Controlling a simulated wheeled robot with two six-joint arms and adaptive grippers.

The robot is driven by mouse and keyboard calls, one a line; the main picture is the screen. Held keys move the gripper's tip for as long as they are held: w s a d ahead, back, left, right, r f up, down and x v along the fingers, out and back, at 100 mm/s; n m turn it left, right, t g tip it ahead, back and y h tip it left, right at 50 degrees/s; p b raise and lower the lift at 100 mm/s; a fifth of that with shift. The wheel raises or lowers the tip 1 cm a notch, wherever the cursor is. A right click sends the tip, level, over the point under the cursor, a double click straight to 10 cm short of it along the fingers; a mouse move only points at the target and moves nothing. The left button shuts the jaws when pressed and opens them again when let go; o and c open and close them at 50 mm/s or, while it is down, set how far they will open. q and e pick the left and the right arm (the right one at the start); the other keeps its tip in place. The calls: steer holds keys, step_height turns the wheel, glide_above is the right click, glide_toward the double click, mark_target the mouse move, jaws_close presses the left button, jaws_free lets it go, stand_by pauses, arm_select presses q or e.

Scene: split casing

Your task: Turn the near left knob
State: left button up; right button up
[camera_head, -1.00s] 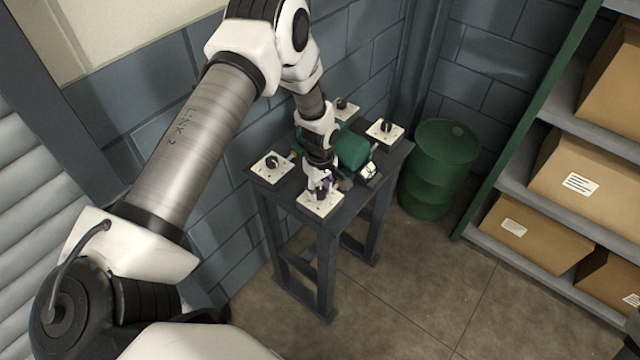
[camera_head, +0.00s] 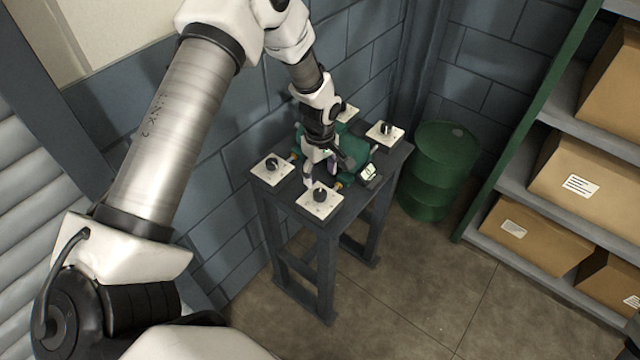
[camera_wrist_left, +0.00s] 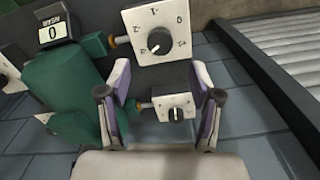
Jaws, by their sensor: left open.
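The near left knob (camera_head: 320,195) is a black dial on a white square plate at the table's front corner. In the wrist view it is the large dial (camera_wrist_left: 159,41) at the top, with marks around it and its light pointer line toward the lower left. My left gripper (camera_head: 326,173) is open and empty, above the table just behind this knob and apart from it. Its two fingers also show in the wrist view (camera_wrist_left: 160,100). The green casing (camera_head: 352,150) is partly hidden by my gripper.
Other knobs stand on the left (camera_head: 271,164), back right (camera_head: 386,129) and back, partly hidden, of the dark table (camera_head: 336,227). A green barrel (camera_head: 439,165) stands right of the table. A shelf with cardboard boxes (camera_head: 573,180) is farther right. Block walls stand close behind.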

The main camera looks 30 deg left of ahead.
arm_select(q)
step_height(320, 180, up, 4)
steer(key=shift+r, duration=0.25)
